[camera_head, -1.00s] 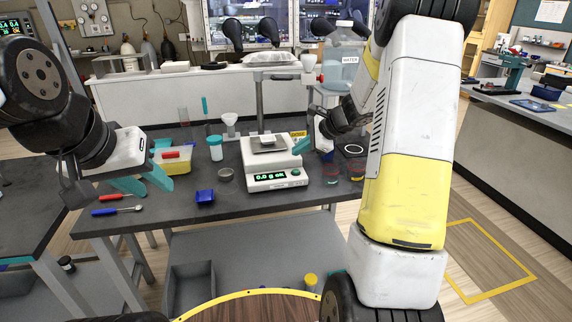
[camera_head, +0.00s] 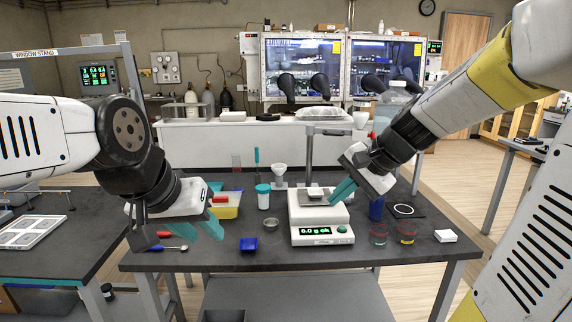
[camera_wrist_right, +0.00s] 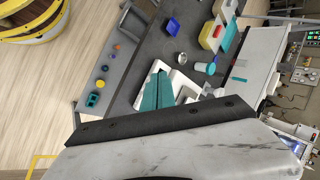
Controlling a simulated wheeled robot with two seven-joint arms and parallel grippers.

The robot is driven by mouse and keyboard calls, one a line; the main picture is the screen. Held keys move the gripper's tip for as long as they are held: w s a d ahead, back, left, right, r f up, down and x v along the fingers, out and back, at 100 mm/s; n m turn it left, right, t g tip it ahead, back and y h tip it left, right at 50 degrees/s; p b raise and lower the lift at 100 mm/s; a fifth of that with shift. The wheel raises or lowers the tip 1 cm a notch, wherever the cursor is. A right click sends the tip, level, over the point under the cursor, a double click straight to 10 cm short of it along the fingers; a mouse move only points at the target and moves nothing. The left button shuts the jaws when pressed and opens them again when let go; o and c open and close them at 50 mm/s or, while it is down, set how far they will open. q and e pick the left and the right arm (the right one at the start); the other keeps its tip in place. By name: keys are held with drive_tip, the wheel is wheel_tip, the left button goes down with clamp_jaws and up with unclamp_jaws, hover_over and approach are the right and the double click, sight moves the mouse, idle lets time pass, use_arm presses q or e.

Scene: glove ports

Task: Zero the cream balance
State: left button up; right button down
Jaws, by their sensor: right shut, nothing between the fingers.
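The cream balance (camera_head: 305,212) stands on the dark table, with a small square pan on top. Its green display (camera_head: 316,230) reads what looks like "0.0 g ok", and a round green button (camera_head: 342,229) sits right of the display. My right gripper (camera_head: 343,190) is shut and empty, its teal fingers beside and above the balance's right side. In the right wrist view the teal fingers (camera_wrist_right: 155,92) lie together and cover part of the white balance. My left gripper (camera_head: 212,226) is over the left part of the table, teal fingers pointing down; its gap is unclear.
A blue tray (camera_head: 248,244), a metal dish (camera_head: 271,224), a teal-lidded jar (camera_head: 263,197) and a yellow tub (camera_head: 226,207) stand left of the balance. Two red- and yellow-marked glass dishes (camera_head: 378,238) and a white block (camera_head: 446,236) are to its right. A stand rises behind it.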

drive_tip(key=s+d+n+h, duration=0.1)
drive_tip(key=s+n, duration=0.3)
drive_tip(key=s, duration=0.3)
drive_tip(key=s+r+n+t+h, duration=0.1)
drive_tip(key=s+n, duration=0.3)
drive_tip(key=s, duration=0.4)
drive_tip(key=shift+s+d+r+n+h, duration=0.2)
drive_tip(key=shift+d+r+n+h, duration=0.15)
drive_tip(key=shift+h, duration=0.35)
